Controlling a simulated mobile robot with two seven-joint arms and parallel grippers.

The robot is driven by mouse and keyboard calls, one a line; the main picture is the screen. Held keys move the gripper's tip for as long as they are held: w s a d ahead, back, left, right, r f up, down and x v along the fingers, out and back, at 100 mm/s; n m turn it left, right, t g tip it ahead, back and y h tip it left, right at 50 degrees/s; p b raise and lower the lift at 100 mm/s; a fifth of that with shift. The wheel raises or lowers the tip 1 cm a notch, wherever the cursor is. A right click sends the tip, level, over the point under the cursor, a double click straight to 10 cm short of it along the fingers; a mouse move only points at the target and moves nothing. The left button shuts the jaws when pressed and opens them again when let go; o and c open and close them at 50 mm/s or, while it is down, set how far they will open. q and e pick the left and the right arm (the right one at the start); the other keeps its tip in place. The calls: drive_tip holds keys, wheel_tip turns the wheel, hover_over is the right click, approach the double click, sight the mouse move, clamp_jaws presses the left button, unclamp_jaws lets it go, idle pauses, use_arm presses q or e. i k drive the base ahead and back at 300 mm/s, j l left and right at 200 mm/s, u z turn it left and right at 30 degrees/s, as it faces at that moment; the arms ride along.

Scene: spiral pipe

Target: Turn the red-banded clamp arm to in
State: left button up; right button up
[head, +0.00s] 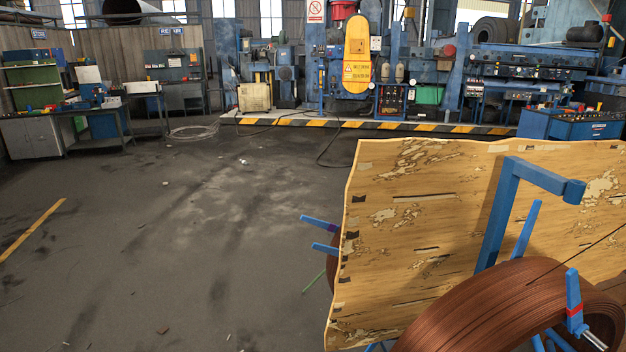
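The clamp arm with a red band (573,294) is a short blue bar at the lower right of the head view. It stands nearly upright in front of the coil of brown wire (480,308), and its red band is near its lower end. A second blue clamp arm (526,230) without a visible band rises behind the coil, leaning right. Two more blue arms stick out left of the wooden board, one with a purplish part (320,222) and a plain one (325,249). Neither of my grippers is in view.
A large worn wooden board (420,225) stands behind the coil. A bent blue post (500,215) rises in front of the board. The grey floor (180,240) to the left is open, with small debris. Machines and a yellow-black striped edge (380,125) line the back.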

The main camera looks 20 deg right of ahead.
sight(574, 308)
drive_tip(key=i+j+z, duration=0.1)
drive_tip(key=z, duration=0.35)
drive_tip(key=i+j+z, duration=0.1)
drive_tip(key=j+z, duration=0.2)
drive_tip(key=z, duration=0.2)
drive_tip(key=j+z, duration=0.2)
drive_tip(key=z, duration=0.25)
drive_tip(key=i, duration=0.05)
